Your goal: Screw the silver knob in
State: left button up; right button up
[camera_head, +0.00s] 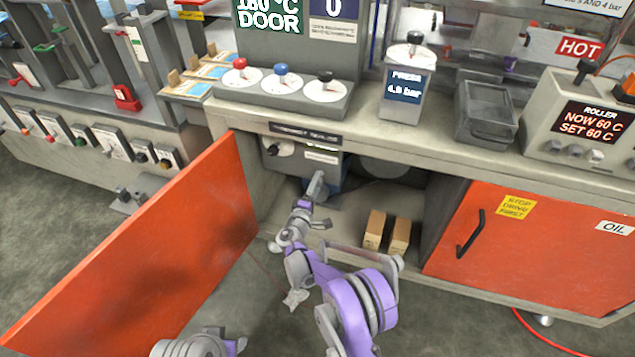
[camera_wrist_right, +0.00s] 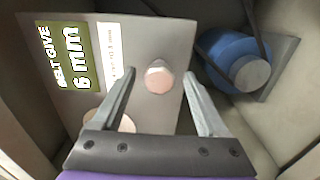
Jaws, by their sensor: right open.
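The silver knob (camera_wrist_right: 158,78) shows in the right wrist view as a short round stub with a pale, pinkish face on a light grey panel (camera_wrist_right: 170,35). My right gripper (camera_wrist_right: 160,92) is open, with one finger on each side of the knob in this view. I see no clear contact, and cannot tell the depth gap. A second pale round part (camera_wrist_right: 122,123) is partly hidden behind the left finger. In the head view my right gripper (camera_head: 317,186) reaches into the open cabinet, up to a grey box (camera_head: 330,172). My left gripper is not visible; only part of that arm shows.
An open orange door (camera_head: 150,250) stands left of my right arm. A blue drum (camera_wrist_right: 232,57) with a dark belt sits beside the panel. The counter edge (camera_head: 400,145) runs above the opening.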

jog(key=p+v, duration=0.1)
jog(key=v, duration=0.8)
jog(key=shift+s+r, duration=0.1)
